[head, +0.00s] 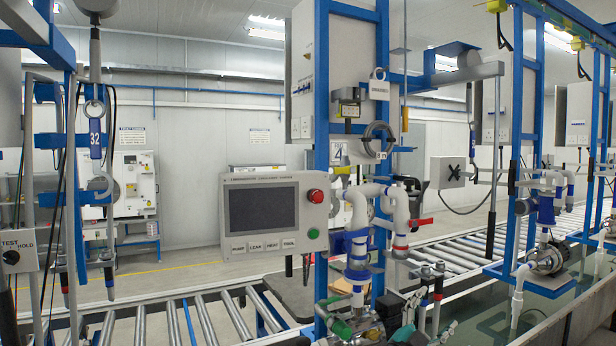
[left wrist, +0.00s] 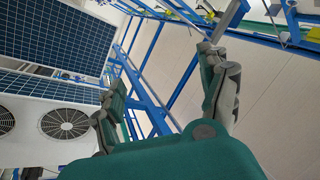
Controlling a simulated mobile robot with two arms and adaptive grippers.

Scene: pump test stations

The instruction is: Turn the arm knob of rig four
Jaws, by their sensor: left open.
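A black star-shaped knob (head: 454,172) sits on the face of a small grey box (head: 436,171) right of the central rig, below a horizontal arm. Another dark round knob (head: 12,257) is on a TEST/HOLD box (head: 18,240) at the far left. My right gripper is not seen.
A control panel (head: 275,214) with a dark screen and a red button stands left of the white pipes (head: 398,212). A roller conveyor (head: 210,318) runs behind. Blue posts (head: 322,140) and another pump rig (head: 546,255) at the right hem in the space.

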